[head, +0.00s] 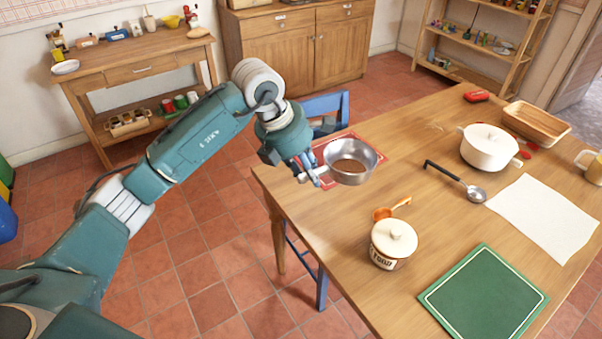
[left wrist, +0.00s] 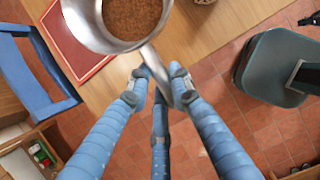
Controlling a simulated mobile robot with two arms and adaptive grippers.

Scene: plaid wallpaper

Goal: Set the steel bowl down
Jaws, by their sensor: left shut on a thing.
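The steel bowl (head: 349,162) is a round metal bowl with a handle, and brown grainy contents show inside it. It also shows at the top of the left wrist view (left wrist: 112,38). My left gripper (head: 312,176) is shut on the bowl's handle, at the table's left corner. In the left wrist view my blue fingers (left wrist: 163,85) meet at the handle. The bowl looks level, partly over a red mat (head: 327,150) on the wooden table (head: 320,215). I cannot tell whether it touches the surface.
A white lidded canister (head: 393,243) and an orange scoop (head: 392,209) stand near the bowl. A ladle (head: 455,181), white pot (head: 488,147), white cloth (head: 545,217), green board (head: 483,296) and wooden tray (head: 537,123) lie further right. A blue chair (head: 327,105) stands behind the table's edge.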

